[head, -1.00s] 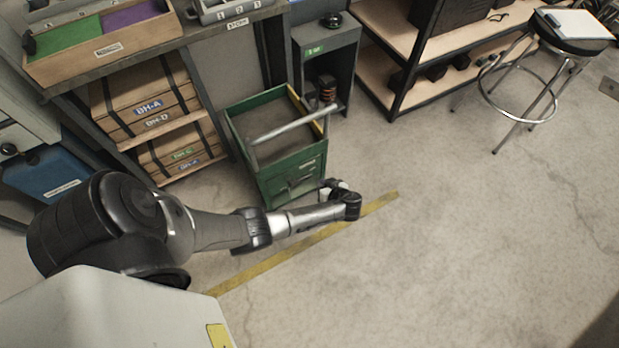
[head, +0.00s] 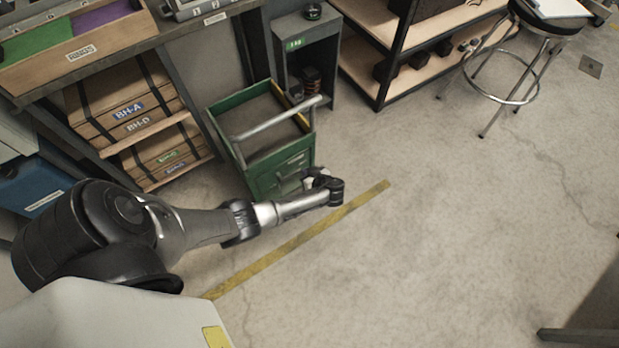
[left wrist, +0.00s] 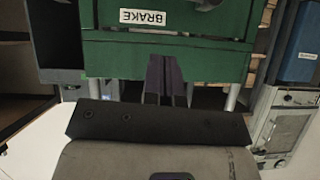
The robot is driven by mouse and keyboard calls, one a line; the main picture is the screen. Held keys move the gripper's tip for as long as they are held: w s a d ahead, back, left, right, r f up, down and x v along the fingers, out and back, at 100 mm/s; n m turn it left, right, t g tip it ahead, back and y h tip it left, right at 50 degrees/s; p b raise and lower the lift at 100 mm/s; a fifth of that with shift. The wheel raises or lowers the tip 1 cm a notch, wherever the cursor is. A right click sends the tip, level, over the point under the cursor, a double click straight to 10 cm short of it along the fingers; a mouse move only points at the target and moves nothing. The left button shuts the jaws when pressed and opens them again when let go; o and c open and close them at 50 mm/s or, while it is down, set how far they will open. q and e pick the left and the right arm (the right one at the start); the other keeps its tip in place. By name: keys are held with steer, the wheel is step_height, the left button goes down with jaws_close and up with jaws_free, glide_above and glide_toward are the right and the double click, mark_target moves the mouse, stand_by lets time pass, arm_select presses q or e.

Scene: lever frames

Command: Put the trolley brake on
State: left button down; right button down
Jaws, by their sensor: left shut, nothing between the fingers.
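The green trolley (head: 228,160) stands on the floor in the middle of the head view, with a grey bar handle (head: 275,120) across its top. In the left wrist view its green front panel (left wrist: 200,60) appears upside down, with a white BRAKE label (left wrist: 144,17). A grey metal part (left wrist: 207,5) beside the label is cut off by the frame edge; I cannot tell its position. My left gripper (left wrist: 165,98) is shut and empty, its fingers in front of the panel's edge. In the head view the wrist hides most of it. My right gripper is not in view.
A bench with a shelf of wooden boxes (head: 130,108) stands left of the trolley. A grey cabinet (head: 310,50) and black-framed shelving (head: 385,65) stand behind it. A stool (head: 530,60) is at the upper right. The floor right of the yellow line (head: 300,238) is clear.

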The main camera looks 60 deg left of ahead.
arm_select(q)
steer(key=b, duration=0.2)
glide_above(297, 173)
steer(key=d, duration=0.2)
step_height(297, 173, down, 3)
steer(key=f, duration=0.1)
steer(key=f+b, duration=0.2)
steer(key=shift+s+a, duration=0.15)
steer(key=shift+a, duration=0.1)
steer(key=shift+a+f+b, duration=0.1)
steer(key=shift+f+b, duration=0.4)
steer(key=shift+f, duration=0.05)
steer(key=shift+s, duration=0.1)
